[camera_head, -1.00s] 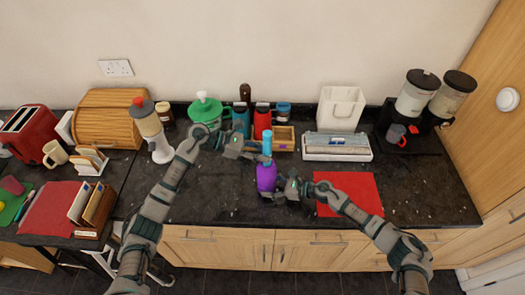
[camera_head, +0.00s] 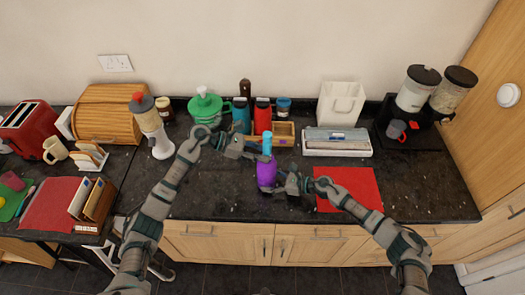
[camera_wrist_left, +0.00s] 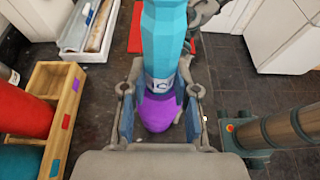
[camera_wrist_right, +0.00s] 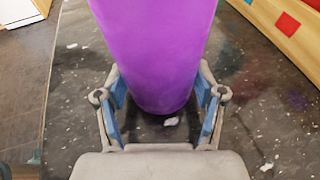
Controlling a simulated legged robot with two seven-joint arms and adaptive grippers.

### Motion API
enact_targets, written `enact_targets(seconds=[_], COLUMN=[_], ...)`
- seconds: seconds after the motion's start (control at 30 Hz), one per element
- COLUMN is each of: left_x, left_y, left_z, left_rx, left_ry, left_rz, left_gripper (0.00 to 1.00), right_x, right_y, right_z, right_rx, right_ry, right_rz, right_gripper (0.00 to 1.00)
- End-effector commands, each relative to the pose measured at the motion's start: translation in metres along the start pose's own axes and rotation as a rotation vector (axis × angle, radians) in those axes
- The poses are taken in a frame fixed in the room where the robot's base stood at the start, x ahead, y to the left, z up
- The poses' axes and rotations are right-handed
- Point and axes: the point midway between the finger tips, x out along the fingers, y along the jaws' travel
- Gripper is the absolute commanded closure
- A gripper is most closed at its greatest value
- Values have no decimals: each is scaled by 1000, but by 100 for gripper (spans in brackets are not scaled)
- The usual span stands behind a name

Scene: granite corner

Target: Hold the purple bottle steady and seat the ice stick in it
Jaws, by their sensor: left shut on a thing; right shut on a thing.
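The ice stick (camera_head: 267,141) is light blue and upright above the purple bottle (camera_head: 267,174). My left gripper (camera_head: 264,156) is shut on the ice stick; the left wrist view shows the stick (camera_wrist_left: 163,40) between the fingers. Its lower end lines up with the top of the purple bottle (camera_wrist_left: 156,114); whether it is inside the mouth is hidden. My right gripper (camera_head: 277,184) is shut on the bottle from the right. In the right wrist view the bottle (camera_wrist_right: 158,50) stands between the fingers, its base near the dark counter; I cannot tell if it touches.
A red mat (camera_head: 349,190) lies right of the bottle. A wooden box (camera_head: 284,134), red bottle (camera_head: 262,115) and teal bottle (camera_head: 241,115) stand behind. A white tray (camera_head: 337,149) is at the back right. The counter left of the bottle is mostly clear.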

Motion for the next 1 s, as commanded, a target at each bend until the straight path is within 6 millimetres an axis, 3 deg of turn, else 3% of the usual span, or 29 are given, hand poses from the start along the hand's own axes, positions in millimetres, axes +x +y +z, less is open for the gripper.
enact_targets(seconds=[0.23,0.27,0.37,0.77,1.0], left_x=[2,2,2,-2,-45], left_y=[0,0,0,0,1], left_z=[-6,-6,-7,-7,-8], left_rx=[0,0,-1,-1,-1], left_ry=[0,0,1,2,4], left_rz=[0,0,0,1,3], left_gripper=[100,69,44,42,42], right_x=[0,0,0,0,0], right_y=[0,0,0,0,0], right_z=[0,0,0,0,0], right_rx=[0,-1,-1,-1,-1], right_ry=[0,0,0,0,0], right_rz=[0,0,0,-1,-1], right_gripper=[51,51,51,51,51])
